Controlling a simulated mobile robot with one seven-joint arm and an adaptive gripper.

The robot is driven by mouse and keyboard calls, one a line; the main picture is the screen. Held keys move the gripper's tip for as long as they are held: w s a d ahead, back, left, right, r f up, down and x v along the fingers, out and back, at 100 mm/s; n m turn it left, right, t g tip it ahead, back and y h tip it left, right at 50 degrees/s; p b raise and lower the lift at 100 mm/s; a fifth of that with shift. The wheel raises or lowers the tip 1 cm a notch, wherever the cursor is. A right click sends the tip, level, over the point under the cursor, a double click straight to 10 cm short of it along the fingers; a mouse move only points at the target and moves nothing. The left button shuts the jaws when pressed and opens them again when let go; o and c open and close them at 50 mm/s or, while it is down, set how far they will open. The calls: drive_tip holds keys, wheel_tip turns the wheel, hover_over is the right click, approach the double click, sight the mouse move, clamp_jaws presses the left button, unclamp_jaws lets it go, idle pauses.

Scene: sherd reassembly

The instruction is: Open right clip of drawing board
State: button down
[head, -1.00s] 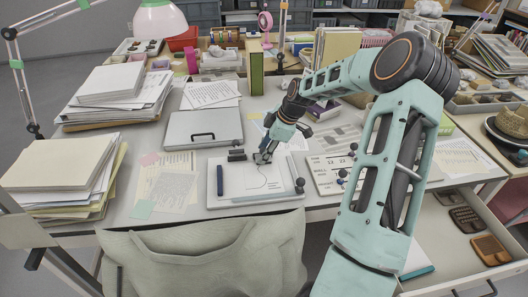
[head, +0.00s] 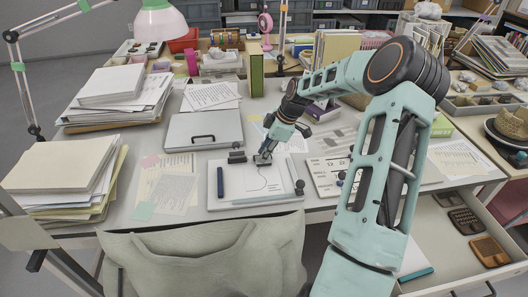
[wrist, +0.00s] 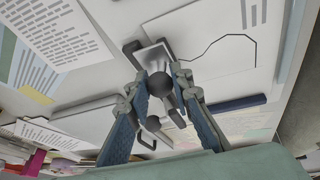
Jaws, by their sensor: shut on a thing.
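The white drawing board (head: 284,202) lies on the table with a sheet of paper bearing a curved line. Its left clip (head: 237,156), dark with a knob, sits on the far edge. My gripper (head: 264,156) reaches down at the right clip (head: 261,161), which it partly hides. In the wrist view the right clip (wrist: 152,58) has a pale plate in a dark frame at the sheet's edge. My gripper (wrist: 161,88) is shut on the clip's round dark knob (wrist: 160,83), one blue finger on each side. How far the clip is lifted I cannot tell.
A dark pen-like bar (head: 220,182) lies on the board's left side. A grey case (head: 203,130) lies behind it. Paper stacks (head: 62,175) stand at the left. A calendar-like card (head: 328,172) lies at the right. A draped cloth bag (head: 205,250) is in front.

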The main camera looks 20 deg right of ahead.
drive_tip(key=shift+w+d+r+g+y+p, duration=0.15)
drive_tip(key=shift+w+g+p, duration=0.1)
drive_tip(key=shift+g+p, duration=0.4)
drive_tip(key=shift+w+a+r+g+y+p, duration=0.2)
drive_tip(key=shift+g+p, duration=0.25)
drive_tip(key=shift+p, duration=0.35)
drive_tip(key=shift+w+d+m+g+p, duration=0.3)
drive_tip(key=shift+g+p, duration=0.15)
drive_tip(key=shift+g, duration=0.25)
drive_tip(key=shift+w+d+g+y, duration=0.15)
drive_tip(key=shift+g+y, duration=0.1)
drive_tip(key=shift+g, duration=0.25)
drive_tip(key=shift+w+a+g+y, duration=0.1)
drive_tip(key=shift+w+g+y, duration=0.1)
drive_tip(key=shift+g, duration=0.3)
drive_tip(key=shift+s, duration=0.1)
drive_tip(key=c, duration=1.7)
unclamp_jaws()
wheel_tip(320, 180, up, 10)
drive_tip(key=shift+r, duration=0.1)
